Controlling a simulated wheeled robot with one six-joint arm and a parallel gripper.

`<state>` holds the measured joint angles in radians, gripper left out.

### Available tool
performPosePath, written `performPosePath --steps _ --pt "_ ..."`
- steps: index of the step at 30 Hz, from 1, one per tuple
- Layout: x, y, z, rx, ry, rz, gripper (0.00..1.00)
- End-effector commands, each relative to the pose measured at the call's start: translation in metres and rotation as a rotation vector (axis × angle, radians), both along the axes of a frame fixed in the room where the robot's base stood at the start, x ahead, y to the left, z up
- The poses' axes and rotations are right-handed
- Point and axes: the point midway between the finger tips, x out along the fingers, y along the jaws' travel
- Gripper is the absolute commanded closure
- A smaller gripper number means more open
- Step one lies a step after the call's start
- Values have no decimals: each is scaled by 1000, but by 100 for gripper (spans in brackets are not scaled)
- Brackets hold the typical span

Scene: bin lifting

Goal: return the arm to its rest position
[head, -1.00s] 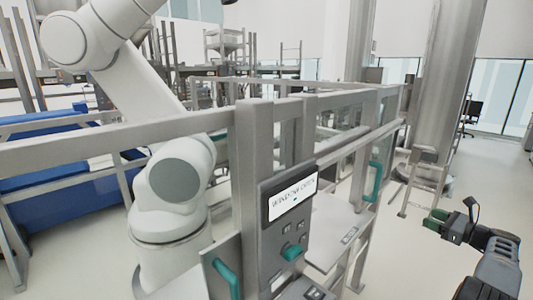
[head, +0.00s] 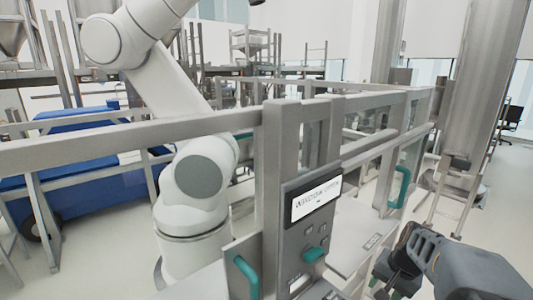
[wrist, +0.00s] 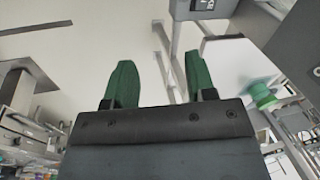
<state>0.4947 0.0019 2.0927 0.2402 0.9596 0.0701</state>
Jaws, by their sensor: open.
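My gripper (wrist: 160,80) shows in the wrist view with its two green fingers apart and nothing between them. In the head view my dark grey arm (head: 465,265) reaches in from the lower right. Its wrist end is folded low in front of the metal frame, and the fingertips cannot be made out there.
A metal guard frame (head: 280,150) with a control panel (head: 315,215) and green handles (head: 400,187) stands close ahead. Behind it is a white robot arm (head: 195,190). A blue bed-like unit (head: 85,175) is at left. A steel column (head: 485,90) stands at right.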

Motion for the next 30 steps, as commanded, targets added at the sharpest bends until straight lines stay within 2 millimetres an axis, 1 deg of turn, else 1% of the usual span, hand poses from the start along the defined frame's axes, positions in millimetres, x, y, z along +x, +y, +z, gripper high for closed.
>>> performPosePath --steps 1,3,6,9,12,15,18,22,30 --pt "-16 23 7 -62 -11 109 49" --pt "-37 47 11 -141 -25 239 49" --pt "-64 75 16 -225 -55 378 49" --pt "-83 98 21 -276 -98 475 49" --pt "-93 116 31 -300 -158 540 49" --pt "-95 130 44 -315 -222 583 49" --pt "-97 138 53 -323 -262 616 49" --pt "-96 143 54 -320 -268 635 49" --pt "-96 143 54 -320 -267 634 49"
